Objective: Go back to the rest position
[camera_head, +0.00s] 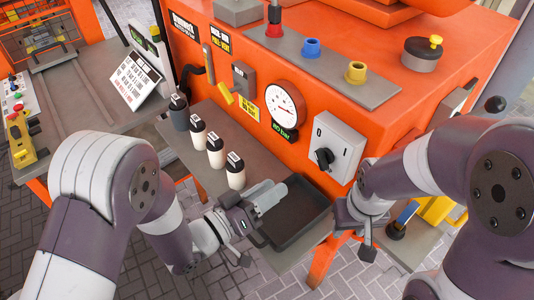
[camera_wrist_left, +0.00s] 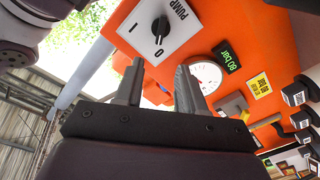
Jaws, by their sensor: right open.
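My left gripper (camera_head: 270,197) is over the grey shelf, beside and partly above the black tray (camera_head: 318,217). In the left wrist view its two fingers (camera_wrist_left: 160,78) stand apart with nothing between them. My right gripper (camera_head: 357,228) is at the right of the tray, close to the front of the orange machine (camera_head: 290,150). It is open, and I see nothing held in it. Its fingers are small and partly hidden by its own wrist.
Several bottles (camera_head: 215,150) stand in a row on the grey shelf (camera_head: 258,158) left of the tray. A rotary switch (camera_head: 324,158) and a gauge (camera_head: 284,108) are on the machine front; the switch also shows in the left wrist view (camera_wrist_left: 160,27). A side table (camera_head: 75,95) stands at left.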

